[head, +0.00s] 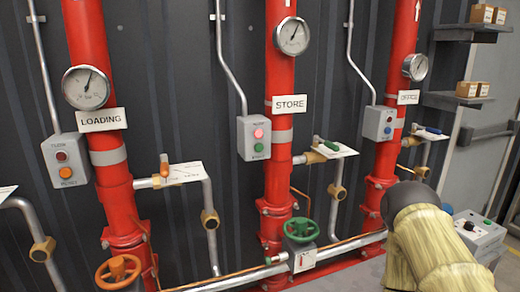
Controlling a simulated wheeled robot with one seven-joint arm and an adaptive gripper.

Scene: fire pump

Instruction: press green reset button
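A grey box (253,138) beside the middle red pipe, left of the STORE sign, has a bright pink-red button (258,133) above a green button (258,147). Its small lettering is too small to read surely. Another green button (487,222) sits on a light grey box (476,235) at the lower right, with a dark button (468,226) on it. A yellowish arm link of mine with a dark grey end stands at the lower right, well to the right of the STORE box and beside the lower-right box. My gripper's fingers do not show.
The LOADING box (67,161) has red and orange buttons; the OFFICE box (380,123) has red and blue ones. Red pipes, gauges, an orange handwheel (118,271), a green handwheel (300,229) and side pipes (212,225) project from the dark wall. Shelves (470,33) stand right.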

